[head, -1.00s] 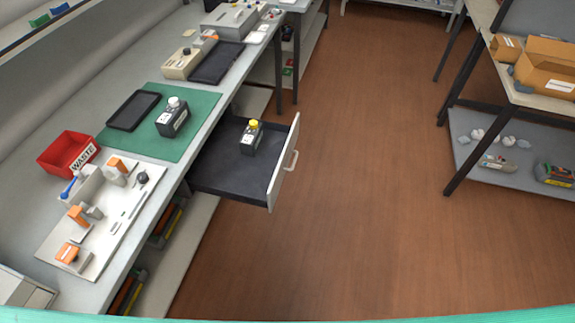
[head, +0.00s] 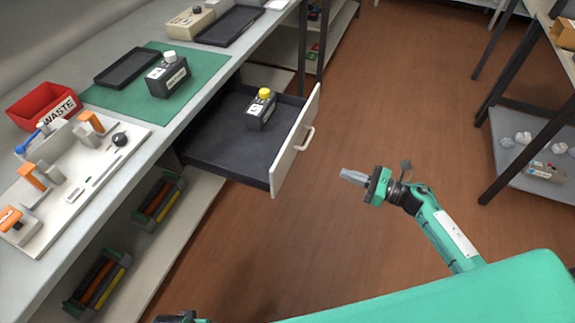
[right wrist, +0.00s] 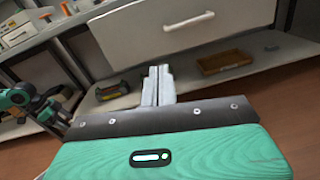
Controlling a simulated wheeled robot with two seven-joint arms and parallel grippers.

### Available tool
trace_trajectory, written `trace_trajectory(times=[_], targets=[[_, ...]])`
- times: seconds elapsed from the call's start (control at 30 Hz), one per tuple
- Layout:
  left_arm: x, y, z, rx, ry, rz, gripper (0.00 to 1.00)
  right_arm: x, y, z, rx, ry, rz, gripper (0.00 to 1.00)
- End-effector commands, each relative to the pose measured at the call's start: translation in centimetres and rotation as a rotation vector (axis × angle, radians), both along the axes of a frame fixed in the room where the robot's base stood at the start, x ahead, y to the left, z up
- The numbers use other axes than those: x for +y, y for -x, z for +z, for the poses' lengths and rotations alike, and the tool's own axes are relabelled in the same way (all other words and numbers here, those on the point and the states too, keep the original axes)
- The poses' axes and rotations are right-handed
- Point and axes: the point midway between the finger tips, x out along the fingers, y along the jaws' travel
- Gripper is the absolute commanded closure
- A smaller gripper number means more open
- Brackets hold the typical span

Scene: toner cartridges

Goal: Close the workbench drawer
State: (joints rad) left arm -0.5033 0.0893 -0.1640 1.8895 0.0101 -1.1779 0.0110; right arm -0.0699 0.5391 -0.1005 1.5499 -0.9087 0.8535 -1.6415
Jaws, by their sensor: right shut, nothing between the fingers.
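The workbench drawer (head: 235,150) stands pulled out from under the bench, with a dark inside and a white front. Its pale handle (head: 306,138) is on the outer face. A dark bottle with a yellow cap (head: 262,112) stands upright in the drawer. My right gripper (head: 350,175) is shut and empty, to the right of the drawer front and apart from it. In the right wrist view, the shut fingers (right wrist: 158,84) point toward the white drawer front (right wrist: 150,45), with the handle (right wrist: 188,21) above them. Only a small part of my left arm shows; its jaws are unclear.
The bench holds a green mat (head: 205,68) with a dark bottle with a white cap (head: 168,76) and a black tray (head: 127,67), plus a red waste bin (head: 40,103). Bins stand on the lower shelf (head: 190,215). A rack (head: 535,160) stands right. Open brown floor lies between.

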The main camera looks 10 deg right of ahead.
Motion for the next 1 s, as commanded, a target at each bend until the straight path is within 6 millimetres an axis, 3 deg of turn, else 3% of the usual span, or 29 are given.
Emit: trace_trajectory(times=[0.17, 0.33, 0.7, 1.0], targets=[[0.0, -0.1, 0.8, -0.002, 0.002, 0.001, 0.24, 0.9, 0.2, 1.0, -0.099, 0.077, 0.060, 1.00], [0.0, 0.1, 0.3, 0.008, 0.000, 0.001, 0.24, 2.6, -1.0, 1.3, -0.100, 0.076, 0.059, 1.00], [0.4, 0.9, -3.8, 0.020, -0.008, -0.003, 0.24, 9.1, -5.4, 1.3, -0.097, 0.071, 0.057, 1.00], [0.7, 1.6, -6.2, 0.020, -0.013, -0.007, 0.24, 11.9, -7.3, 1.1, -0.095, 0.074, 0.057, 1.00]])
